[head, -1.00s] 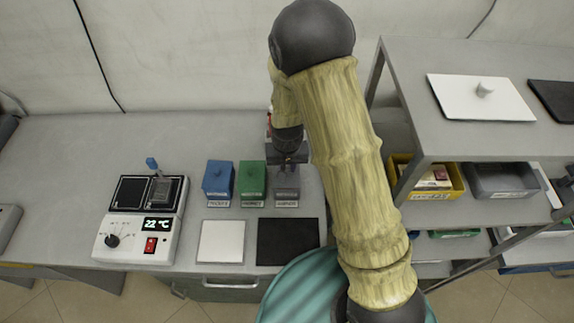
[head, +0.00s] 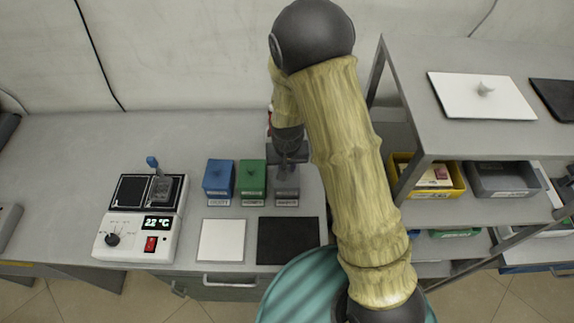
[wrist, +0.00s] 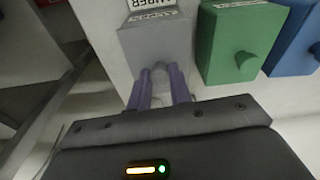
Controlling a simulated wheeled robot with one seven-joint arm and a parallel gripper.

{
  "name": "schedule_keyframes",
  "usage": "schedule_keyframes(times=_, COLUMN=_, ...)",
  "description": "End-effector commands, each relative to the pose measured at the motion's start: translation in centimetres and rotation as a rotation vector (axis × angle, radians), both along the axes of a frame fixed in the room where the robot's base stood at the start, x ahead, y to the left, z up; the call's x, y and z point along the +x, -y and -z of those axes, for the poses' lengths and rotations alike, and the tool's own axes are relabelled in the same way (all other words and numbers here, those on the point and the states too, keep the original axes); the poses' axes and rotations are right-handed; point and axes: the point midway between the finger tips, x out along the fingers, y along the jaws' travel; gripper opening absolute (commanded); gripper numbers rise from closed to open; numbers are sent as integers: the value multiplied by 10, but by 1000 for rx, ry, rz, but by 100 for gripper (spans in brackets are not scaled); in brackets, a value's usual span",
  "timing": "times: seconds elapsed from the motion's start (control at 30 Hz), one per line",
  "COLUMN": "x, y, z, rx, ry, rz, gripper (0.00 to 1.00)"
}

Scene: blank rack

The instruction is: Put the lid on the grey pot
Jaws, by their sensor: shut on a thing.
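The grey pot (wrist: 155,42) is a square box with a label at its foot. In the head view the grey pot (head: 287,188) stands right of the green and blue ones, partly hidden under my gripper. My gripper (wrist: 161,80) is directly over it, its purple fingers shut on a small grey knob (wrist: 160,70) at the pot's top. The knob looks like that of a grey lid, but I cannot tell whether the lid is seated or slightly raised. In the head view my gripper (head: 287,160) is small and partly dark.
A green box (head: 251,178) and a blue box (head: 218,178) with knobs stand close on the left. A white heating unit (head: 135,238) is farther left. White (head: 221,240) and black (head: 287,240) plates lie in front. A shelf rack (head: 450,70) stands right.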

Motion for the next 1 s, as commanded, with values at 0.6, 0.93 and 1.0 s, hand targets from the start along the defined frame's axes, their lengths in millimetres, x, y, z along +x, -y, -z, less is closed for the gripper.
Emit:
schedule_keyframes(times=0.6, x=0, y=0, z=3, rx=0, ry=0, rz=0, gripper=0)
schedule_keyframes(times=0.93, x=0, y=0, z=3, rx=0, ry=0, rz=0, gripper=46)
schedule_keyframes(times=1.0, x=0, y=0, z=3, rx=0, ry=0, rz=0, gripper=46)
